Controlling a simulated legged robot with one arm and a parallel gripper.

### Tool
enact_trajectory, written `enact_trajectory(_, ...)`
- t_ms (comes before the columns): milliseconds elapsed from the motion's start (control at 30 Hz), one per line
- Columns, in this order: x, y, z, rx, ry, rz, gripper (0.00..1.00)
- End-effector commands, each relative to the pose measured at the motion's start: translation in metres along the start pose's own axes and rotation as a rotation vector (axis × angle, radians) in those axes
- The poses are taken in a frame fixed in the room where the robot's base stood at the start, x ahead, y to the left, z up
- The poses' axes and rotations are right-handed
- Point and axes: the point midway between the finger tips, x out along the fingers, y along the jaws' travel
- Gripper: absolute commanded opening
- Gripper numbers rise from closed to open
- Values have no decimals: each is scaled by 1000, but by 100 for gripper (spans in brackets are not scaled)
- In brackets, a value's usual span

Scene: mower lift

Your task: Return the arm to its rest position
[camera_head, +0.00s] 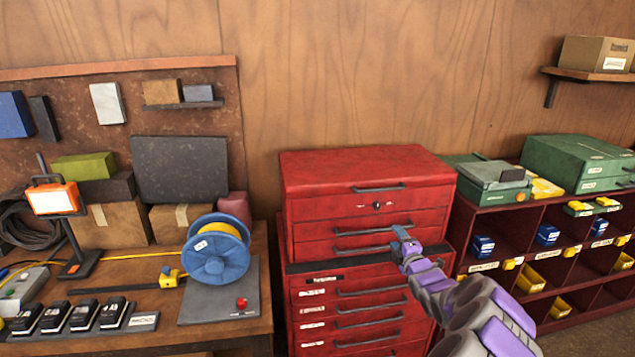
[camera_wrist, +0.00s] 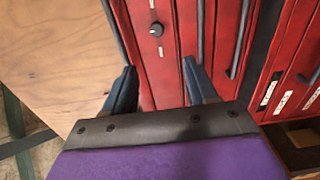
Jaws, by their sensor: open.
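My arm reaches in from the lower right in the head view, in purple and grey links. My gripper (camera_head: 402,240) is at its end, in front of the upper drawers of the red tool chest (camera_head: 365,172). In the wrist view my gripper (camera_wrist: 160,90) shows two dark blue fingers spread apart with nothing between them. The chest's red drawer fronts and a black knob (camera_wrist: 156,30) lie beyond the fingers. I cannot tell whether a fingertip touches the chest.
A workbench (camera_head: 215,335) at left holds a blue cable reel (camera_head: 215,250), an orange work lamp (camera_head: 52,198) and several black battery-like blocks. A dark red shelf unit (camera_head: 510,215) with small bins stands at right, close to my arm. A wall shelf (camera_head: 590,75) is above it.

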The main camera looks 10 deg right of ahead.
Motion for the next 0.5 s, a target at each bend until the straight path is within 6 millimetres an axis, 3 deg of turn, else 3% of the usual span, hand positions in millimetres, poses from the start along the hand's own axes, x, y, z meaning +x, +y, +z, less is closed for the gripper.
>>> enact_trajectory(167, 4, 19, -27, 110, 8, -57, 57)
enact_trajectory(267, 2, 34, -57, 227, 14, -139, 57)
enact_trajectory(367, -8, 48, -91, 349, 14, -238, 57)
enact_trajectory(500, -36, 59, -136, 497, -7, -396, 57)
